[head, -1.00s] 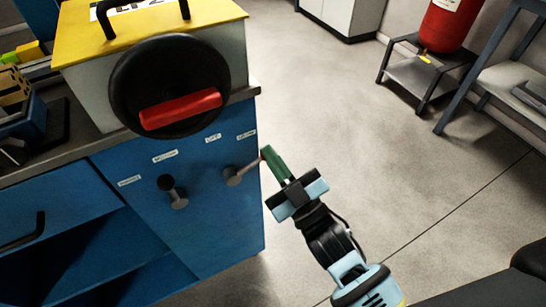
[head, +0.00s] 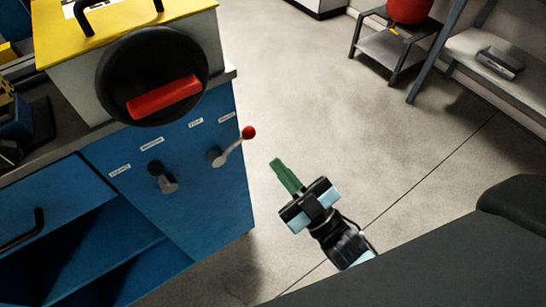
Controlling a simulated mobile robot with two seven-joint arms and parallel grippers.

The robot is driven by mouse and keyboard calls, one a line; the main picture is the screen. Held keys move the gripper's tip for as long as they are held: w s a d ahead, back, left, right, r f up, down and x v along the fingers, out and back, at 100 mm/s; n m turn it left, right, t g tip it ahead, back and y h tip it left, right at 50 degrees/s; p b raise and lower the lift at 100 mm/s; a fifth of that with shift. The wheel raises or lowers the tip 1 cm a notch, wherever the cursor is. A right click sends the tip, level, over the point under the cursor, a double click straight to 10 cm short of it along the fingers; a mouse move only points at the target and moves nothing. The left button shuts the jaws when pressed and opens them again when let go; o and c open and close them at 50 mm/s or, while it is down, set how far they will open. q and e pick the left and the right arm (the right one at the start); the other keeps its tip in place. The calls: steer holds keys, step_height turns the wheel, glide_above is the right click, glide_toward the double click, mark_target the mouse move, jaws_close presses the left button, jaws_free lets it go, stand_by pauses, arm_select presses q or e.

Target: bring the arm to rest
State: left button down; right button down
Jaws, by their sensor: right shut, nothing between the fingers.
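My right gripper (head: 277,163) is in the lower middle of the head view, over the bare floor. Its green fingers are together, with nothing between them. They point up and left toward the blue cabinet (head: 218,188). A lever with a red ball knob (head: 248,132) sticks out from the cabinet front. A clear gap shows between the fingertips and the knob. My left gripper does not show.
A yellow-topped box with a black wheel and red handle (head: 163,96) stands on the cabinet. A second black lever (head: 162,176) is left of the red-knobbed one. A small stand with a red cylinder (head: 407,10) and a grey shelf (head: 490,55) are at the upper right. The floor (head: 340,110) between is clear.

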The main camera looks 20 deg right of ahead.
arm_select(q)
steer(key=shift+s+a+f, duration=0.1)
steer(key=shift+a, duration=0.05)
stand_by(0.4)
